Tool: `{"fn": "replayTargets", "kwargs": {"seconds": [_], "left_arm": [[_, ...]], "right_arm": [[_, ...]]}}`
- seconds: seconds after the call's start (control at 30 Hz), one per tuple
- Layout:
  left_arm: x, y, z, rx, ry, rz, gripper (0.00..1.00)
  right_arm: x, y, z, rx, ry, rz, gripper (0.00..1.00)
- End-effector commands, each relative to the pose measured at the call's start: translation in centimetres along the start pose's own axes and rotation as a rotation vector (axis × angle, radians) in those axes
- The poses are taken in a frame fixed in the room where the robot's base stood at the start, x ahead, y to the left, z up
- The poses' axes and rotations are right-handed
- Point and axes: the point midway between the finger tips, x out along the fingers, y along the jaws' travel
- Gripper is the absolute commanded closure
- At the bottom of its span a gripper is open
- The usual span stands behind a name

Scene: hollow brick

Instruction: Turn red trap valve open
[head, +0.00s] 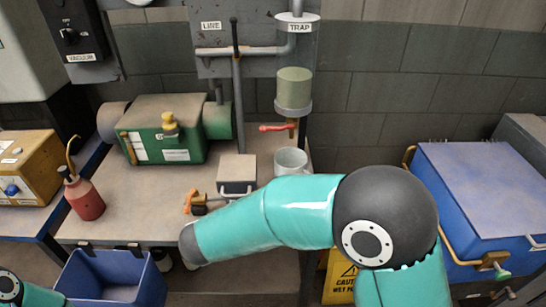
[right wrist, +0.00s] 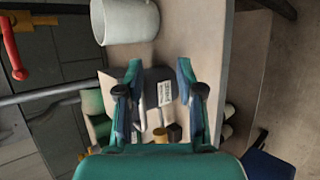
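The red trap valve handle (head: 277,127) sticks out to the left, roughly level, from a brass fitting under the greenish trap jar (head: 294,88). In the right wrist view the red handle (right wrist: 12,48) is at the upper left edge, well away from the fingers. My right gripper (right wrist: 158,75) is open, with nothing held between its fingers. In the head view my right arm reaches left across the bench front, and its gripper cannot be made out there. My left gripper is out of view; only a bit of my left arm shows at the lower left corner.
A small grey box (head: 237,172), an orange-handled brass fitting (head: 198,204), a green pump (head: 165,130) and a red bottle (head: 84,196) are on the bench. A blue bin (head: 112,280) hangs in front.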

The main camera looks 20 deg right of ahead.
Motion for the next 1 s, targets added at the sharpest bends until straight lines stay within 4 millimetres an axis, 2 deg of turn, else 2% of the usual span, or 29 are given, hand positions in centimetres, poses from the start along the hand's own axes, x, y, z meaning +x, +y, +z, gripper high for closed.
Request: {"fn": "replayTargets", "kwargs": {"seconds": [0.03,0.1,0.2,0.33,0.43,0.57,1.0], "left_arm": [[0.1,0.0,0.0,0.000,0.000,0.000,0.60],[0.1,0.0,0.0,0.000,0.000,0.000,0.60],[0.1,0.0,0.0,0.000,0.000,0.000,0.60],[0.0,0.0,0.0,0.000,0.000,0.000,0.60],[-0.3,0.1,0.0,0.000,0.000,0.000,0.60],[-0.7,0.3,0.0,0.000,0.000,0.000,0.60],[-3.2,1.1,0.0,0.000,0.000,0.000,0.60]], "right_arm": [[-2.4,3.6,-0.4,0.031,0.007,0.130,0.63],[-5.0,7.3,-0.4,0.075,0.005,0.270,0.63],[-7.8,10.6,-0.2,0.127,0.004,0.398,0.63],[-9.1,12.5,0.1,0.158,0.001,0.466,0.63],[-8.5,13.0,0.2,0.161,-0.001,0.472,0.63],[-6.8,13.9,0.4,0.159,-0.003,0.468,0.63],[1.6,18.0,0.7,0.157,-0.004,0.466,0.63]]}}
